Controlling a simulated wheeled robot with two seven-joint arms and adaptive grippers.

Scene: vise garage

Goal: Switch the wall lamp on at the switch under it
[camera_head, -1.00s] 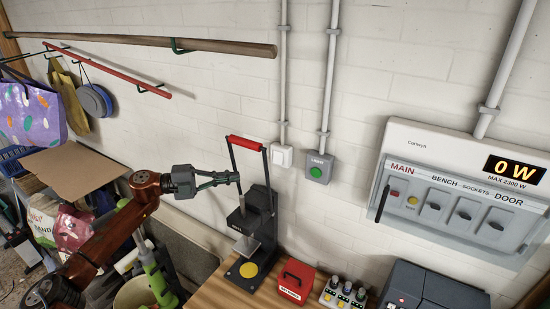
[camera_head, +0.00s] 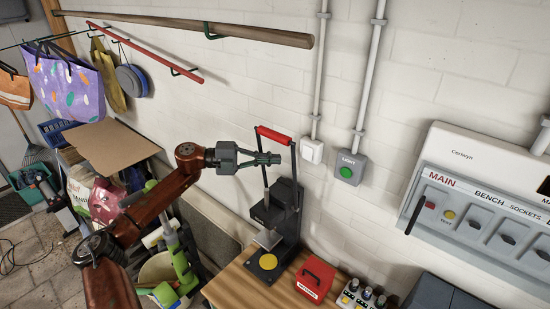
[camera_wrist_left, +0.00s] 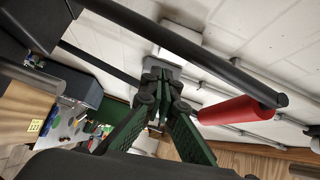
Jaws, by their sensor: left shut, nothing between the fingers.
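A white wall switch (camera_head: 312,151) sits at the lower end of a grey conduit. To its right is a grey box marked LIGHT (camera_head: 350,168) with a green button. No wall lamp shows in any view. My left gripper (camera_head: 278,158) is shut and empty, a little left of the white switch in the head view, by the press's lever frame. In the left wrist view its fingertips (camera_wrist_left: 156,76) meet in front of a pale grey box (camera_wrist_left: 172,60); I cannot tell which box it is or whether they touch. My right gripper is not in view.
A bench press (camera_head: 280,215) with a red-gripped handle (camera_head: 273,135) stands close to my left gripper. The red grip (camera_wrist_left: 240,109) shows large in the wrist view. A red box (camera_head: 315,279) is on the bench; a breaker panel (camera_head: 480,195) is at right.

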